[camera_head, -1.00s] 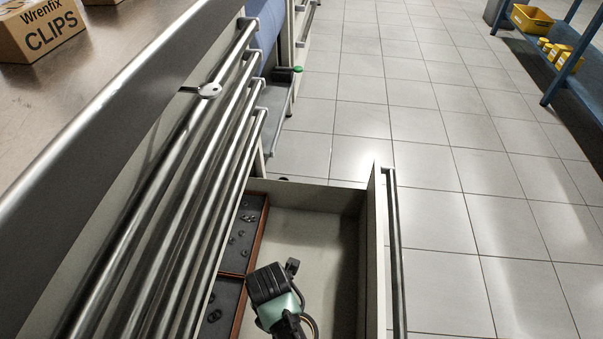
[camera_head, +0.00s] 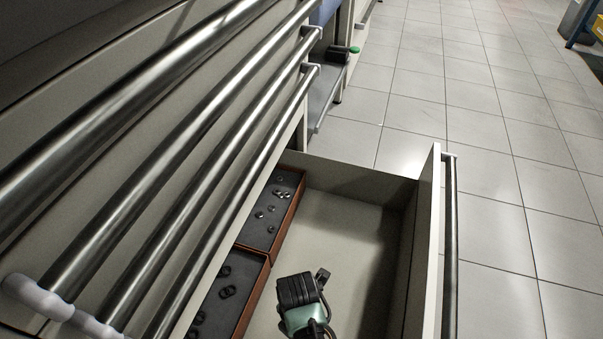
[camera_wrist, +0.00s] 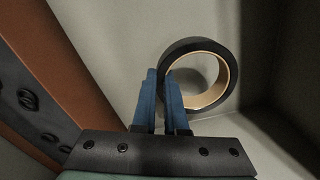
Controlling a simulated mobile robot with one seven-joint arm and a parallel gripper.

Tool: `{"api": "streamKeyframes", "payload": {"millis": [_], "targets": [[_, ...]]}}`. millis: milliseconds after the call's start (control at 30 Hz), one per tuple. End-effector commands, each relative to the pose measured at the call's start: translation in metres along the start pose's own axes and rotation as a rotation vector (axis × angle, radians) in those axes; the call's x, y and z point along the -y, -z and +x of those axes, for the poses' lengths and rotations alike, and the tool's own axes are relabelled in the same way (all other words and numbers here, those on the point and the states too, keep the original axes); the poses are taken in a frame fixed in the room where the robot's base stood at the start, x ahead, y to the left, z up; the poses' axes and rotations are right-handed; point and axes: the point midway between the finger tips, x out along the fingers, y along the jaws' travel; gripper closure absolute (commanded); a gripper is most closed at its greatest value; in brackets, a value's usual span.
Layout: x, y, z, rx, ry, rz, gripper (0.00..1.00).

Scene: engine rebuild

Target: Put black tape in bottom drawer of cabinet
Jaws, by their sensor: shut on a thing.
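The black tape (camera_wrist: 228,62), a dark ring with a tan inner core, shows in the wrist view. My gripper (camera_wrist: 163,80) has its blue fingers shut on the near left part of the ring's wall. Pale drawer floor lies behind the tape; I cannot tell whether the tape touches it. The head view shows my green and black wrist (camera_head: 302,305) over the open bottom drawer (camera_head: 345,215); the fingers and tape cannot be made out there. The drawer belongs to the pale cabinet (camera_head: 90,180).
Red-brown trays (camera_head: 299,200) with small dark parts line the drawer's left side. The drawer's right side has bare floor. The drawer front (camera_head: 430,240) has a long bar handle (camera_head: 450,250). Several bar handles of the shut drawers run above, close on the left. Tiled floor lies right.

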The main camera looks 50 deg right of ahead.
Motion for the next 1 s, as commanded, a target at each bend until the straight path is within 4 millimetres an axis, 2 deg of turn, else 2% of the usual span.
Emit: {"api": "streamKeyframes", "payload": {"millis": [33,167,400,833,867,1000], "targets": [[-0.001,0.0,0.009,0.001,-0.001,0.0,1.0],[-0.001,0.0,0.016,0.001,-0.002,0.0,1.0],[-0.001,0.0,0.046,0.001,-0.001,0.0,1.0],[-0.001,0.0,0.049,0.001,-0.001,0.0,1.0],[-0.001,0.0,0.049,0.001,-0.001,0.0,0.86],[-0.001,0.0,0.049,0.001,-0.001,0.0,0.61]]}}
